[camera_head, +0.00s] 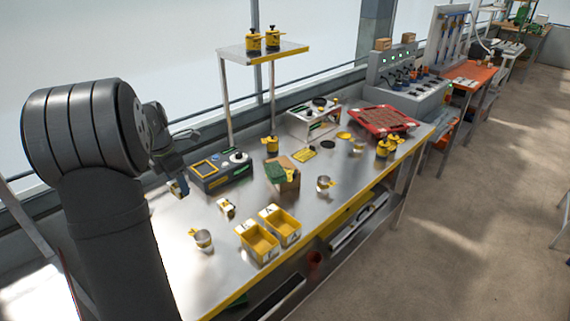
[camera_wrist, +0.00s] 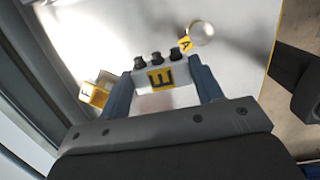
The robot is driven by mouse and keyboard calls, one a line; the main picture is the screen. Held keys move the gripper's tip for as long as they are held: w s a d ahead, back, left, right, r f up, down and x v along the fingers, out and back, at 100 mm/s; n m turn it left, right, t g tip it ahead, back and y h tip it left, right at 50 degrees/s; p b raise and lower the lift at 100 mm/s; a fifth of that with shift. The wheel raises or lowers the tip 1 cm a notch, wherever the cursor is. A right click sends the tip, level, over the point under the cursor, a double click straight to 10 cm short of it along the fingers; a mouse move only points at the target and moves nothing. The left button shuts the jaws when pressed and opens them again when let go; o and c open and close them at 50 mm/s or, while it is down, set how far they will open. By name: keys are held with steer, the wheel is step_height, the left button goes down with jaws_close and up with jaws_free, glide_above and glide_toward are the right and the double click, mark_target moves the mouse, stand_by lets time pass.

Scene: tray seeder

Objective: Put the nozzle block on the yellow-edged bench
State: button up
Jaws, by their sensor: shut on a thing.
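My gripper (camera_wrist: 163,88) is shut on the nozzle block (camera_wrist: 180,98), a white block with a yellow "E" label and three dark nozzles along its far side. One finger lies on each side of it. In the head view my gripper (camera_head: 177,180) is above the left end of the yellow-edged bench (camera_head: 190,275), left of the grey control box. The block is small and partly hidden there. The bench has a bare metal top, also seen in the wrist view (camera_wrist: 240,60). I cannot tell the block's exact height above it.
A small white block (camera_head: 226,207) with a yellow label, a metal cup (camera_head: 203,238) with a yellow tag, and two yellow bins (camera_head: 262,257) stand near. The control box (camera_head: 220,175) is close by. A raised shelf (camera_head: 290,50) stands behind. Bare top lies between these things.

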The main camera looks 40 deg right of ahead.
steer(key=s+d, duration=0.7)
steer(key=d, duration=0.6)
steer(key=s+d, duration=0.7)
steer(key=d, duration=0.5)
glide_above(252, 202)
steer(key=shift+m, duration=0.4)
steer(key=f, duration=1.2)
steer(key=shift+w+a+f, duration=0.1)
steer(key=shift+a+f, duration=0.1)
steer(key=shift+a, duration=0.1)
steer(key=shift+f, duration=1.95)
steer(key=shift+f, duration=0.1)
steer(key=o, duration=0.6)
steer(key=shift+f, duration=0.1)
steer(key=o, duration=0.4)
steer(key=shift+o, duration=0.2)
